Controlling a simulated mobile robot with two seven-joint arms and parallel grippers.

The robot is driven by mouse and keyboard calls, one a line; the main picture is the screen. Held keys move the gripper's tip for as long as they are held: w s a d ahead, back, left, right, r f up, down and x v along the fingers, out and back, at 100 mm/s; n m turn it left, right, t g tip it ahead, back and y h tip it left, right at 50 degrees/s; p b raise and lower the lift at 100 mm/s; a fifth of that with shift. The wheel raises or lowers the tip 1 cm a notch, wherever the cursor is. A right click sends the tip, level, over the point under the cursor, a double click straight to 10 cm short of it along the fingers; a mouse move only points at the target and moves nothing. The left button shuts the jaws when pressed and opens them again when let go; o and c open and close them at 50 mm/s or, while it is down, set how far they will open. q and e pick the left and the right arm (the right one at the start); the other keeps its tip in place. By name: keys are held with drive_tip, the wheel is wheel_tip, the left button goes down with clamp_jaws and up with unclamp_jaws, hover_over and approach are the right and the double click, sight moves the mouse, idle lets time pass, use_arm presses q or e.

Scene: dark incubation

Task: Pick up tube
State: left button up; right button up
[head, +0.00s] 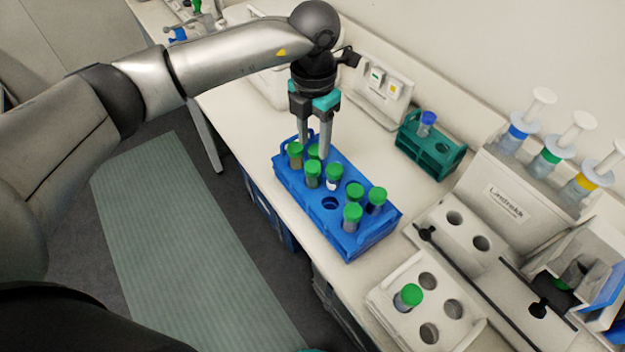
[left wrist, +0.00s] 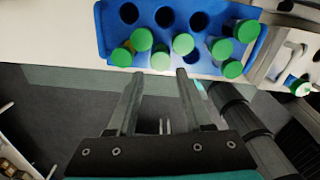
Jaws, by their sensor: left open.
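A blue rack (head: 345,243) stands on the bench and holds several upright tubes with green caps, such as one at its front corner (head: 352,212) and one at its far-left end (head: 295,150). The rack also shows at the top of the left wrist view (left wrist: 115,12), with some empty holes. My left gripper (head: 314,148) points down over the rack's far-left end. Its fingers are open with nothing held. In the left wrist view, green caps (left wrist: 142,40) lie just beyond the fingertips (left wrist: 160,76). I cannot tell whether a finger touches a tube. My right gripper is out of view.
A white holder (head: 385,298) with one green-capped tube (head: 408,297) stands at the front right. A teal rack (head: 430,152) with a blue-capped tube is behind. A dispenser stand (head: 510,195) with syringe-like bottles is at right. Bare bench (head: 245,120) lies left of the rack.

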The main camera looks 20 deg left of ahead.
sight(313, 166)
use_arm(q)
drive_tip(key=shift+s+f+p, duration=0.15)
drive_tip(key=shift+f+p, duration=0.35)
drive_tip(key=shift+f, duration=3.45)
clamp_jaws()
